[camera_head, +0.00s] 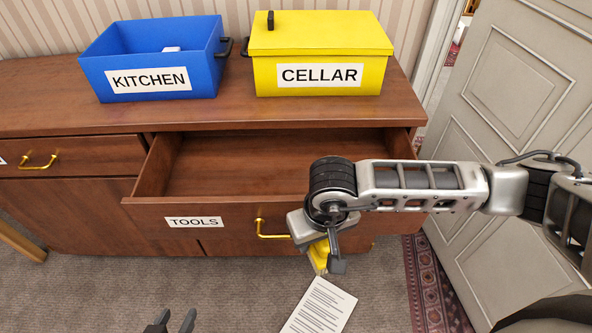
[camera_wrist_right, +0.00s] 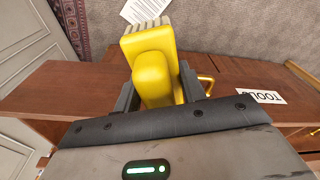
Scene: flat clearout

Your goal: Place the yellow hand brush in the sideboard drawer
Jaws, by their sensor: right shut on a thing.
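The yellow hand brush (camera_wrist_right: 153,75) is held between the fingers of my right gripper (camera_wrist_right: 158,97), with its pale bristles showing at the far end in the wrist view. In the head view the brush (camera_head: 319,257) is mostly hidden behind my right gripper (camera_head: 322,250), in front of the sideboard drawer. The drawer (camera_head: 190,210), labelled TOOLS, is pulled open and its visible inside is empty. My left gripper (camera_head: 172,324) is at the bottom edge of the head view, its two fingers apart with nothing between them.
A blue open KITCHEN box (camera_head: 150,80) and a yellow lidded CELLAR box (camera_head: 320,75) stand on the sideboard top (camera_head: 40,90). A printed sheet (camera_head: 320,307) lies on the carpet. A white door (camera_head: 510,110) is at the right, behind my right arm.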

